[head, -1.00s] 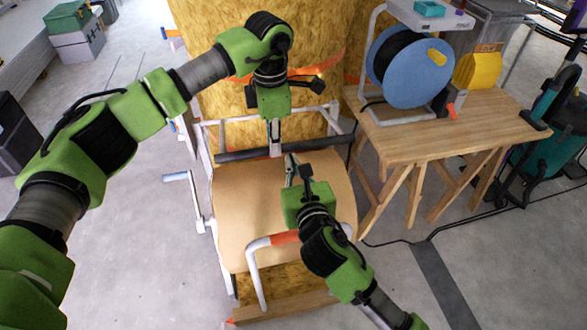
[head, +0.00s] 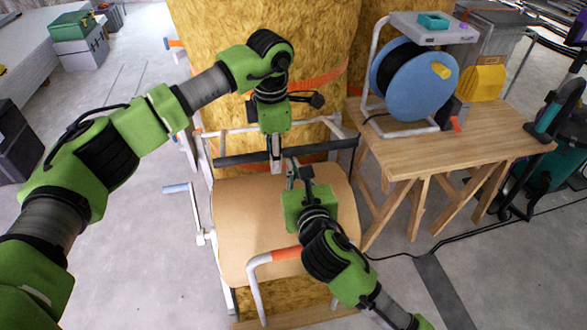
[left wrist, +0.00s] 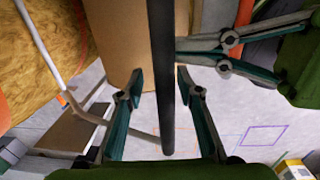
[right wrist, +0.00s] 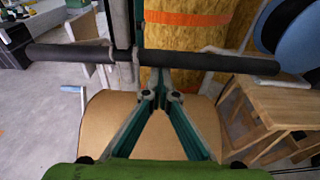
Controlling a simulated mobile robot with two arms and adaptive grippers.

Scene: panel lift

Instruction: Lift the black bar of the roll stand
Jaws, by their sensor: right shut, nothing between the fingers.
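The black bar (head: 235,158) runs across the roll stand (head: 200,220) in front of the big wrapped roll, just behind the stand's tan board (head: 265,215). My left gripper (head: 276,170) reaches down to the bar's middle from above. In the left wrist view its open fingers (left wrist: 159,78) lie on either side of the bar (left wrist: 163,60), with gaps on both sides. My right gripper (head: 290,165) is shut and empty beside the left one, over the board. In the right wrist view its closed tips (right wrist: 159,78) are just below the bar (right wrist: 210,62); contact cannot be told.
The large roll (head: 260,50) with orange straps stands behind the bar. A wooden bench (head: 450,150) with a blue cable reel (head: 420,85) stands close at the right. A crank handle (head: 177,188) sticks out at the stand's left. Open floor (head: 120,250) lies left.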

